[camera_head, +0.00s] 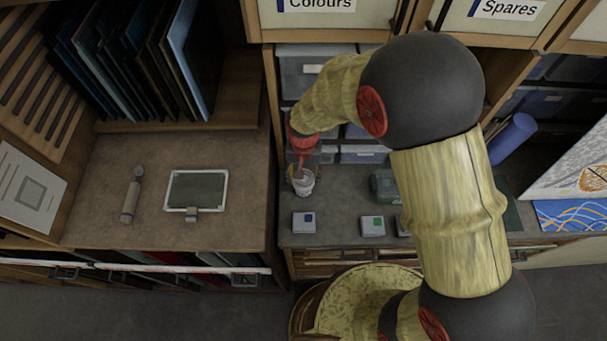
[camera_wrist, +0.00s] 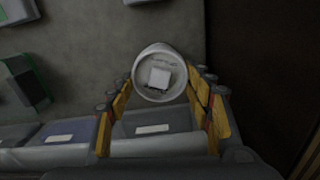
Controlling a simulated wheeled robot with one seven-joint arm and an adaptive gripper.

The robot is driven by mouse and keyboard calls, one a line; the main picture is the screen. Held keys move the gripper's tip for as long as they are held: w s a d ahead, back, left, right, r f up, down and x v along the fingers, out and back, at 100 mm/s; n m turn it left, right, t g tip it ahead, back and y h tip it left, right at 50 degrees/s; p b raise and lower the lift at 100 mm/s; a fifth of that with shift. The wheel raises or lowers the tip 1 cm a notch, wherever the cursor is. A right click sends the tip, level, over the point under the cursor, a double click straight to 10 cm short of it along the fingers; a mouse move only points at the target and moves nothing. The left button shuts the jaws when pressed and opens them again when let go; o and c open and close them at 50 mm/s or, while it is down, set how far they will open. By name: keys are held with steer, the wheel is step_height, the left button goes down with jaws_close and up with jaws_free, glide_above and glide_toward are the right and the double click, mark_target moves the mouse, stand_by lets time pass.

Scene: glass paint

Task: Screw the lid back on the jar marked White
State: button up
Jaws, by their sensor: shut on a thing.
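A small pale round jar (camera_head: 303,185) stands upright on the grey bench, below my gripper (camera_head: 303,160). I cannot read a name on it. In the wrist view a round grey-white lid (camera_wrist: 145,84) with a square white label on top lies between the fingertips of my gripper (camera_wrist: 166,82). My gripper is shut on this lid and points down over the jar. The lid sits at or just above the jar mouth; the fingers hide the join, so I cannot tell whether it is seated.
A green case (camera_head: 382,184) is to the right. Grey bins (camera_head: 305,72) stand behind. A wooden cabinet side (camera_head: 272,190) rises close on the left.

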steer(key=m, duration=0.4)
steer(key=shift+d+m, duration=0.15)
steer(key=shift+m, duration=0.15)
steer(key=shift+f, duration=0.1)
steer(key=shift+m, duration=0.6)
steer(key=m, duration=0.4)
steer(key=shift+s+d+m+b, duration=0.1)
steer(key=shift+s+m+b, duration=0.05)
steer(key=shift+m+b, duration=0.25)
steer(key=o, duration=0.9)
steer(key=o, duration=0.4)
steer(key=shift+o, duration=0.2)
